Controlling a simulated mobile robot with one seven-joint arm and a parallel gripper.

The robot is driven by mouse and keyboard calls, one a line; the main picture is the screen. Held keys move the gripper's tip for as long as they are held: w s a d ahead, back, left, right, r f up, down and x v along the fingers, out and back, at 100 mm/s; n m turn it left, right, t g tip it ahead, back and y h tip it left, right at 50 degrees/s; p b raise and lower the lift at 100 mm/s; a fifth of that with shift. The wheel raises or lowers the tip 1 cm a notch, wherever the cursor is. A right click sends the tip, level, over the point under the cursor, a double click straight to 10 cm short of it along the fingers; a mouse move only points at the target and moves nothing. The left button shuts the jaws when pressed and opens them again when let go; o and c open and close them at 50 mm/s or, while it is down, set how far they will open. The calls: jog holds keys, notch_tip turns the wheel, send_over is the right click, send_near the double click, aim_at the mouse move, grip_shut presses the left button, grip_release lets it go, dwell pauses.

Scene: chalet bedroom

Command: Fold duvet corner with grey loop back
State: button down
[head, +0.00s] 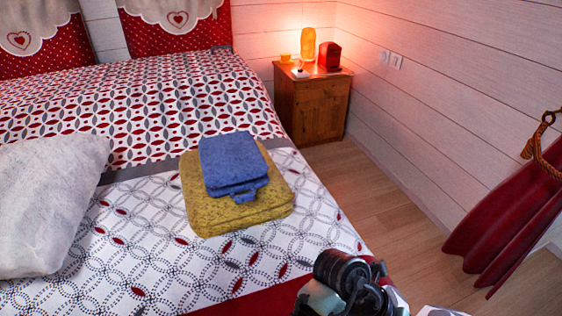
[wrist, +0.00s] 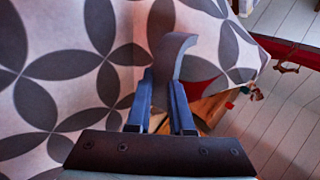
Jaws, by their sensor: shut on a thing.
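The duvet (head: 105,205) covers the bed with a white, grey and red pattern. In the wrist view its patterned cloth (wrist: 60,40) fills the left and upper middle. A grey loop (wrist: 176,52) stands up from between the blue fingers of my gripper (wrist: 162,88), which is shut on it close to the duvet. The lower part of the loop is hidden between the fingers. In the head view my arm shows at the bottom, right of centre, by the bed's red near edge; the fingertips and the loop cannot be made out there.
A white cushion (head: 45,205) lies at left. A wooden nightstand (head: 312,110) with a lit lamp (head: 308,45) stands beyond.

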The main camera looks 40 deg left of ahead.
jog(key=shift+f, duration=0.1)
jog(key=a+f+b, duration=0.1)
jog(key=b, duration=0.1)
jog(key=shift+h+b, duration=0.3)
jog(key=shift+h, duration=0.1)
jog(key=shift+s+a+r+h+b, duration=0.15)
jog(key=shift+a+h+b, duration=0.15)
jog(key=shift+a+b, duration=0.3)
jog(key=shift+r, duration=0.25)
